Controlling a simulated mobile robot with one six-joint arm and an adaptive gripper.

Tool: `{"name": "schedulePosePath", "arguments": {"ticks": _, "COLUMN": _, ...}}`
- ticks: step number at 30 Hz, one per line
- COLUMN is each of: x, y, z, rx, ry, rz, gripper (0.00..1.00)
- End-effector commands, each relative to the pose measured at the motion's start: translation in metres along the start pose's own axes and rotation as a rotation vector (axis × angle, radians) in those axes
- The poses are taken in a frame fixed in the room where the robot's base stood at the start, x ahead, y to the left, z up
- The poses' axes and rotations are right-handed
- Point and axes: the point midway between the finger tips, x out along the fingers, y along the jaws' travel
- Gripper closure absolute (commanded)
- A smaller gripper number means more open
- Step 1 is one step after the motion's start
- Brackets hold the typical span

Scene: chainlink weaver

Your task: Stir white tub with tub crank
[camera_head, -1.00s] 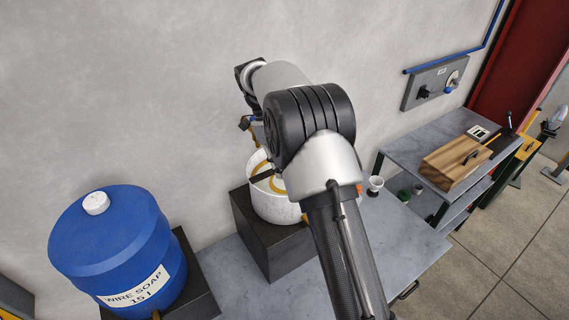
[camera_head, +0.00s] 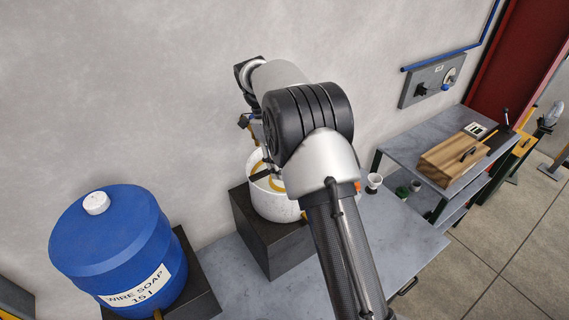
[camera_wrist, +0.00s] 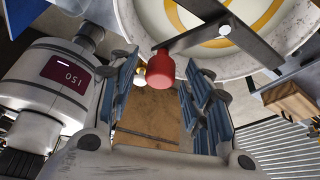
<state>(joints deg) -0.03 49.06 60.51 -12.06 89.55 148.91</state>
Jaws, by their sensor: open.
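The white tub (camera_head: 276,206) stands on a dark block by the wall, partly hidden behind my arm in the head view. A yellow ring-like part shows inside it. In the wrist view the tub (camera_wrist: 140,28) fills the top right, with a dark bar across its mouth. The tub crank's red knob (camera_wrist: 160,71) sits at the end of a dark crank arm near the rim. My gripper (camera_wrist: 163,80) is open, with blue-padded fingers on both sides of the knob as seen there. I cannot tell whether either finger touches it. My arm hides the gripper in the head view.
A blue soap drum (camera_head: 110,245) stands left of the tub. A wooden box (camera_head: 452,160) rests on the side table. The wall is close behind.

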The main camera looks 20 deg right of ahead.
Motion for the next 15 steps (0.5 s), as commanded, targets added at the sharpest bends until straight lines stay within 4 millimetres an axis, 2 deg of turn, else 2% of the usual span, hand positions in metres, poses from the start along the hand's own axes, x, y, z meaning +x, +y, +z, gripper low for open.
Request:
{"name": "schedulePosePath", "arguments": {"ticks": 8, "x": -0.006, "y": -0.001, "z": 0.0, "rx": 0.001, "ry": -0.001, "rz": -0.002, "gripper": 0.55}}
{"name": "schedulePosePath", "arguments": {"ticks": 15, "x": -0.041, "y": -0.001, "z": 0.001, "rx": 0.001, "ry": -0.003, "rz": -0.002, "gripper": 0.55}}
